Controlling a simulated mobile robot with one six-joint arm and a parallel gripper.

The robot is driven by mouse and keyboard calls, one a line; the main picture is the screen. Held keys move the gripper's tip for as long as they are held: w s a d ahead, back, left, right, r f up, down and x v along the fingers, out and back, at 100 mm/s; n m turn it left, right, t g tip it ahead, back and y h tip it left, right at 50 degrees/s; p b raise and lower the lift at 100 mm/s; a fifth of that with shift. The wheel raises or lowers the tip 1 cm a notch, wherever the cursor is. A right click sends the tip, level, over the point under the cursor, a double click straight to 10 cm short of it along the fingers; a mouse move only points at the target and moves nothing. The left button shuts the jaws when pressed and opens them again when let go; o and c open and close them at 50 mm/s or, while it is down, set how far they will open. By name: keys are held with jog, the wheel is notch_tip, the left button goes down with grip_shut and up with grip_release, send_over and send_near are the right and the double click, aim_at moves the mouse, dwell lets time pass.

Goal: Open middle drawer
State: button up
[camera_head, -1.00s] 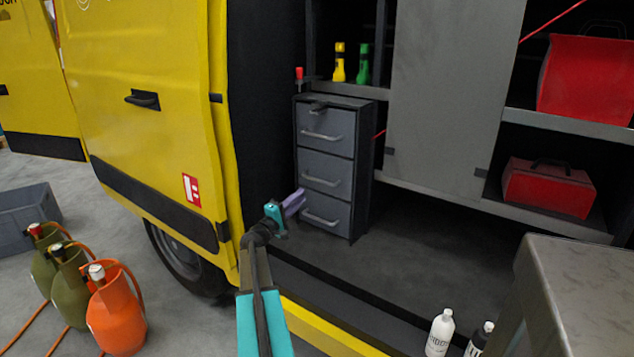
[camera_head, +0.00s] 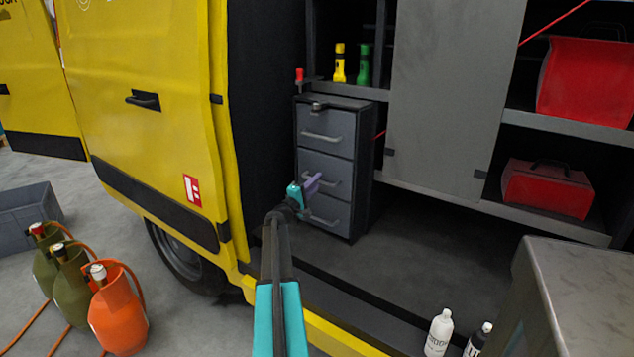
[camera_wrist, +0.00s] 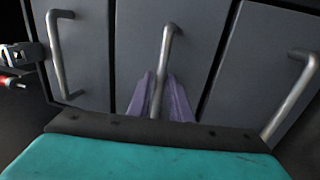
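The grey drawer unit (camera_head: 365,190) stands inside the van, with three drawers stacked and all looking closed. The middle drawer (camera_head: 310,163) has a bar handle, partly hidden by my gripper (camera_head: 314,186) in the head view. In the wrist view the drawers appear turned sideways, and the middle handle (camera_wrist: 170,45) runs between the two purple fingers of my gripper (camera_wrist: 160,82). The fingers flank the bar closely. I cannot tell whether they press on it.
The top handle (camera_head: 322,136) and bottom handle (camera_head: 322,220) are close above and below. The yellow van door (camera_head: 150,120) is to the left. A grey cabinet (camera_head: 575,260) stands at the right front, near a white bottle (camera_head: 440,333).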

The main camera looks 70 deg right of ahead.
jog(key=shift+s+d+r, duration=0.1)
jog(key=shift+d, duration=0.25)
grip_shut()
jog(key=shift+s+a, duration=0.1)
jog(key=shift+s, duration=0.05)
